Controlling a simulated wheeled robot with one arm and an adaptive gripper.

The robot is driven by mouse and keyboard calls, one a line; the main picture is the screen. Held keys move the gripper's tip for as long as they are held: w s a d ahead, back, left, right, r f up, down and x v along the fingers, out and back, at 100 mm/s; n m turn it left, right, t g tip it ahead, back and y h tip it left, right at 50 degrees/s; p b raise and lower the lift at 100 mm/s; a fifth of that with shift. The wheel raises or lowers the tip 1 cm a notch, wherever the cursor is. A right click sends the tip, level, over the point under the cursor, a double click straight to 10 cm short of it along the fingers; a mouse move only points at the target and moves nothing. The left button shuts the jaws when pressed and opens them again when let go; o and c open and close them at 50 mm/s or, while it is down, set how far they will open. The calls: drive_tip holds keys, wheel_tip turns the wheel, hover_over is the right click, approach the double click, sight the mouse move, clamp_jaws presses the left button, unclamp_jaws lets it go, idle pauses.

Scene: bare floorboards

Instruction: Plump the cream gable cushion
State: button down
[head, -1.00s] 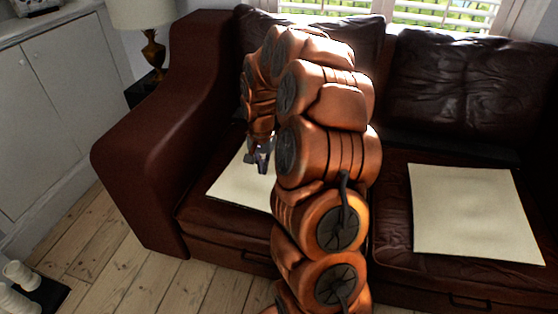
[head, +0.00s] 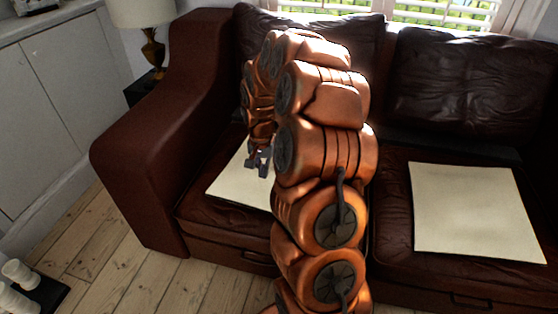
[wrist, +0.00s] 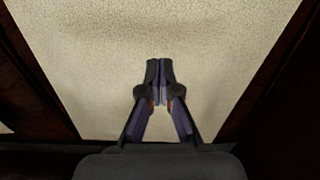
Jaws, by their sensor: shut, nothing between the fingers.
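Two flat-looking cream squares lie on the brown leather sofa. The left cream square (head: 236,186) is partly hidden behind my arm, and the right cream square (head: 470,212) is in full view on the other seat. I cannot tell a gable shape on either. My gripper (head: 258,164) is over the left square in the head view. In the wrist view, my gripper (wrist: 160,66) is shut with its fingertips together and empty, over a wide cream surface (wrist: 225,45). I cannot tell whether the tips touch it.
The brown sofa (head: 150,165) has a broad left arm and dark back cushions (head: 455,85). A lamp (head: 150,45) stands behind that arm. A white cabinet (head: 60,100) is at the left. White objects (head: 18,272) sit on a dark base at the lower left. Floorboards (head: 125,245) lie open in front.

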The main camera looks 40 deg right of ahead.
sight(264, 184)
drive_tip(key=shift+f+b, duration=0.35)
drive_tip(key=shift+f, duration=1.45)
drive_tip(key=shift+f, duration=0.55)
drive_tip(key=shift+r+p, duration=1.15)
drive_tip(key=shift+r, duration=2.4)
drive_tip(key=w+d+p, duration=0.1)
drive_tip(key=w, duration=0.2)
drive_tip(key=w+d+p, duration=0.1)
drive_tip(key=w, duration=0.3)
drive_tip(key=w+d+p, duration=0.1)
drive_tip(key=w, duration=0.3)
drive_tip(key=shift+w+f+p, duration=0.1)
drive_tip(key=shift+w+p, duration=0.1)
drive_tip(key=shift+p, duration=0.15)
